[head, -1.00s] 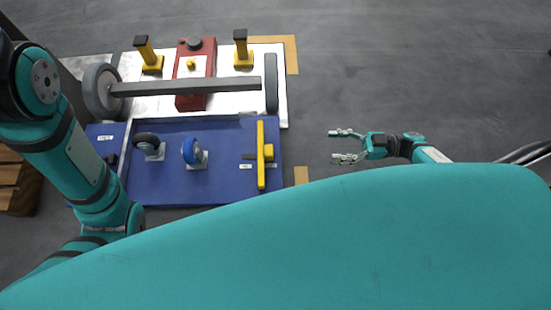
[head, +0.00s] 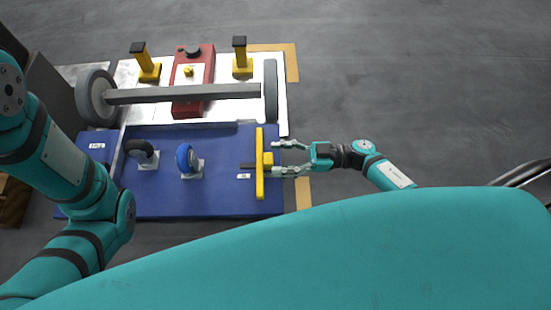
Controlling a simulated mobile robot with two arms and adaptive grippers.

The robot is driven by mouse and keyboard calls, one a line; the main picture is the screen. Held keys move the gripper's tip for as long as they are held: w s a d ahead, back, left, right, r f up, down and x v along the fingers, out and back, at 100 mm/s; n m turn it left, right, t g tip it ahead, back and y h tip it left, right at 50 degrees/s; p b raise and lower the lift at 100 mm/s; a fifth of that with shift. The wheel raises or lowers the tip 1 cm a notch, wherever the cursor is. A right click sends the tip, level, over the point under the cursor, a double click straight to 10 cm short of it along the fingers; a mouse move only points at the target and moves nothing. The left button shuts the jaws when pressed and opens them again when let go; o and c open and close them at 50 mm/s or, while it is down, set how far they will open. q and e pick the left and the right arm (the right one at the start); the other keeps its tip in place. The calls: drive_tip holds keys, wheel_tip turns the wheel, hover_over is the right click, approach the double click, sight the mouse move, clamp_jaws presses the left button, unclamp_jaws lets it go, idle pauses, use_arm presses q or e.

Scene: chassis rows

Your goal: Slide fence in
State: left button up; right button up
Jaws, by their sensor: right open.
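The yellow fence (head: 260,180) is a long thin bar standing near the right edge of the blue board (head: 225,200). A short yellow block (head: 268,158) sticks out from its right side, and a dark strip runs from its left side. My right gripper (head: 274,157) comes in from the right and is open. Its two fingers lie above and below the block in the picture, with their tips close to the fence. I cannot tell whether they touch it. Of my left arm only links show at the left, and its gripper is out of view.
A black caster (head: 140,150) and a blue caster (head: 186,158) stand on the board. Behind is a white plate (head: 160,110) with a grey bar and wheels (head: 97,98), a red box (head: 207,70) and two yellow posts (head: 241,57). Floor to the right is clear.

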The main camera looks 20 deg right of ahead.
drive_tip(key=shift+w+a, duration=0.2)
drive_tip(key=shift+a, duration=0.5)
clamp_jaws()
drive_tip(key=shift+r, duration=0.1)
